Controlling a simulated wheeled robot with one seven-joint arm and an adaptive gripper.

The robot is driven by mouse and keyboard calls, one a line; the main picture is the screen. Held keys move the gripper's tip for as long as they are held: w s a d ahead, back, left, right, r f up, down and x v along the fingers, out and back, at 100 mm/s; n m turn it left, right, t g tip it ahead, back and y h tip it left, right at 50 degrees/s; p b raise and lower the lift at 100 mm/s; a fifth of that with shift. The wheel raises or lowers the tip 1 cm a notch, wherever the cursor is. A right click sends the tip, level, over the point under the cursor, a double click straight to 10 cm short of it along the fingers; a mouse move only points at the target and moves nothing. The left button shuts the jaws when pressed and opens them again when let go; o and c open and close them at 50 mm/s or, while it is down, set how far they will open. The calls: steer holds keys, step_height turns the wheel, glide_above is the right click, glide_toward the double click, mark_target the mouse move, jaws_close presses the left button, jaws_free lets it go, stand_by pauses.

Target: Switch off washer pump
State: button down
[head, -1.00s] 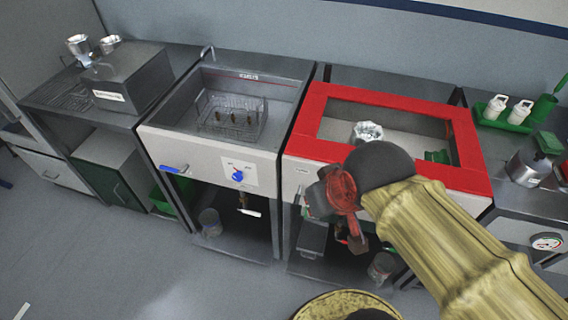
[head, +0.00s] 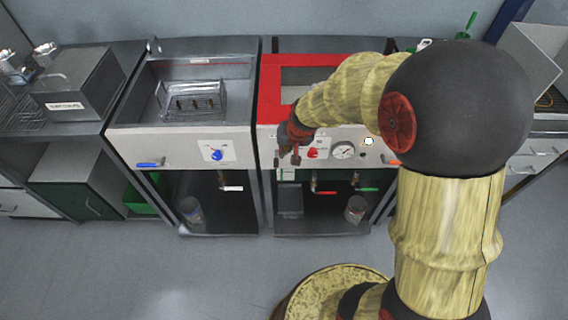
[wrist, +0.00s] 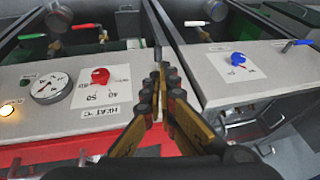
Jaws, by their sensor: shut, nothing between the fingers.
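My gripper (head: 289,157) is shut and empty, in front of the left end of the red-framed unit's control panel. In the wrist view its fingertips (wrist: 162,70) point at the gap between two panels. The red-framed unit's panel (head: 330,140) carries a red knob (head: 312,153), a gauge (head: 343,150) and a lit yellowish lamp (head: 368,141). In the wrist view the red knob (wrist: 100,76) has a heat label; the lamp (wrist: 8,109) glows. The neighbouring unit has a blue knob (head: 216,154), also in the wrist view (wrist: 238,58). I cannot read which control is marked pump.
The left sink holds a wire basket (head: 190,101) with parts and has a blue-handled lever (head: 149,164) at its front. Valves with a red handle (head: 325,192) and a green handle (head: 368,189) hang below the red-framed unit. The floor in front is clear.

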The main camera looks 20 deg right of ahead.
mark_target(277, 165)
steer(key=b+x, duration=0.1)
steer(key=x, duration=0.3)
steer(key=b+x, duration=0.2)
steer(key=x, duration=0.3)
steer(key=b+x, duration=0.2)
steer(key=x, duration=0.3)
steer(key=shift+w+d, duration=0.1)
steer(key=shift+w, duration=0.25)
steer(key=shift+f+b, duration=1)
steer(key=shift+b, duration=0.05)
steer(key=shift+s+f, duration=0.1)
steer(key=shift+f, duration=0.15)
steer(key=shift+s, duration=0.1)
